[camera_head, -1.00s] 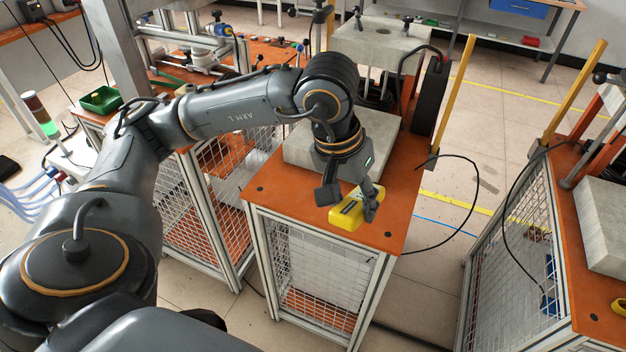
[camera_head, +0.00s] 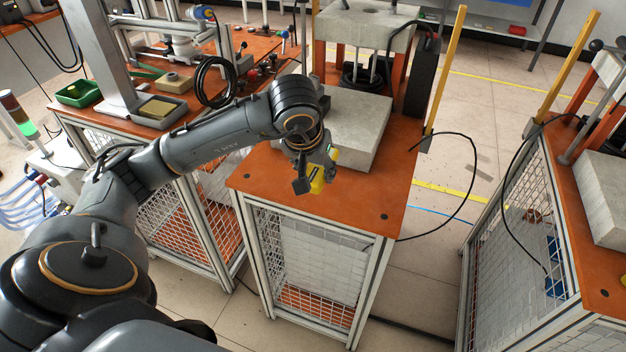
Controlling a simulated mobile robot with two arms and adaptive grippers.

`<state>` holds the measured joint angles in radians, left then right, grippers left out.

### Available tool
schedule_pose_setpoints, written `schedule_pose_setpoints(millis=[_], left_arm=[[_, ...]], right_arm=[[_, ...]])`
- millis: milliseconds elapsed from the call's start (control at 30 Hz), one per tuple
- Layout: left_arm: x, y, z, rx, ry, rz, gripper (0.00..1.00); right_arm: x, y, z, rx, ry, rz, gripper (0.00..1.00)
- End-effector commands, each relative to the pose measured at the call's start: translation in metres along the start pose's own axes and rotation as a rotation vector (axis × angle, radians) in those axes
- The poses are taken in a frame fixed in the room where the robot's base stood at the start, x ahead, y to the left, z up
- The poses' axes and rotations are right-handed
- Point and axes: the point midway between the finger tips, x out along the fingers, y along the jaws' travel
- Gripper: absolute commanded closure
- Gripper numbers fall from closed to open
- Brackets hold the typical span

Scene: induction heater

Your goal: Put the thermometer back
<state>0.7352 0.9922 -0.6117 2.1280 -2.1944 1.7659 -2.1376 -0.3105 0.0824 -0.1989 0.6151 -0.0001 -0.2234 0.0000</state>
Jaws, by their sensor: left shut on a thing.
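The yellow thermometer (camera_head: 318,181) is in my left gripper (camera_head: 314,180), at the front left part of an orange-topped table (camera_head: 350,207). The left gripper is shut on it, and one dark finger shows on its left side. The gripper and wrist hide much of the thermometer. It appears held a little above the tabletop, but the exact gap is hard to tell. My right gripper is not in view.
A grey block (camera_head: 358,135) stands on the table just behind the gripper. A black cable (camera_head: 476,190) loops off the table's right side. A second orange table (camera_head: 262,76) at the left holds a green bin (camera_head: 79,93) and a coiled black cable (camera_head: 215,80). The front tabletop is clear.

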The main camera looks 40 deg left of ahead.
Motion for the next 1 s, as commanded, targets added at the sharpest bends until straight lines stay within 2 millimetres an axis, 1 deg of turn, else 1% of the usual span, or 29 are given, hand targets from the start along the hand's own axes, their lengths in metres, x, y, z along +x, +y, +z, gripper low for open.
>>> schedule_pose_setpoints(millis=[167,233,333,433,733,833,867,900,967,1000], left_arm=[[0.013,-0.006,-0.003,-0.002,0.0,0.002,0.9],[0.022,-0.011,-0.004,-0.003,-0.002,-0.001,0.9],[0.035,-0.009,0.004,0.0,-0.005,0.001,0.9],[0.045,-0.009,0.007,0.0,-0.002,0.003,0.9],[0.048,-0.009,0.007,-0.001,0.003,0.002,0.9],[0.051,-0.009,0.009,0.0,0.003,0.002,0.9],[0.051,-0.009,0.009,0.0,0.001,0.002,0.52],[0.05,-0.009,0.008,0.0,0.001,0.002,0.43],[0.05,-0.009,0.009,0.0,0.001,0.002,0.31],[0.05,-0.008,0.009,0.0,0.001,0.002,0.31]], right_arm=[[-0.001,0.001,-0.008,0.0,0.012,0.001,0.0],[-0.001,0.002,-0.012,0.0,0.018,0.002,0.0],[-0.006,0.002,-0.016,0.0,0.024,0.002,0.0],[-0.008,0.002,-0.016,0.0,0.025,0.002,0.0],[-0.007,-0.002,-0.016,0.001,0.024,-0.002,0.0],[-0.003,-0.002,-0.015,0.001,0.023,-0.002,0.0],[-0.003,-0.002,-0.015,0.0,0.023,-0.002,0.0],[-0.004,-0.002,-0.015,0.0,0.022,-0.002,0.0],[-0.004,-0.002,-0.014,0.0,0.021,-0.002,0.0],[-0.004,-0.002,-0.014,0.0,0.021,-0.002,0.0]])
